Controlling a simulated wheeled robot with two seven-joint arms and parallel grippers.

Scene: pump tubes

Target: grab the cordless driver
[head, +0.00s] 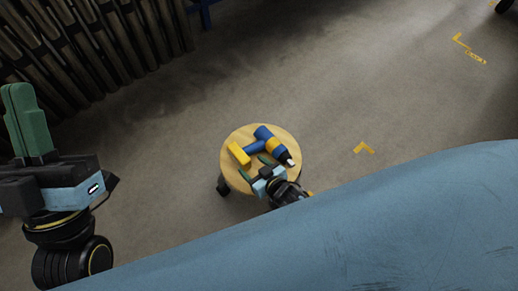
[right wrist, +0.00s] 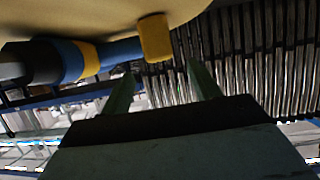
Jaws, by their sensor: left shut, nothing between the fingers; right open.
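The cordless driver (head: 255,147) is blue and yellow and lies on a round wooden stool top (head: 232,138). Its yellow end block is at the left and its dark-and-pale nose points toward the lower right. In the right wrist view the driver (right wrist: 120,50) lies beyond the fingers, with the yellow block near the top middle. My right gripper (head: 255,168) is open at the stool's near side, its green fingers facing the handle side; nothing shows between them. Whether the fingers touch the driver is unclear. My left gripper (head: 25,120) is shut and empty at far left, away from the stool.
The stool has a dark caster (head: 222,187) at lower left. A large blue surface (head: 340,235) fills the lower right, close to my right arm. Dark racks (head: 90,50) stand at upper left. The floor (head: 330,90) beyond the stool is clear.

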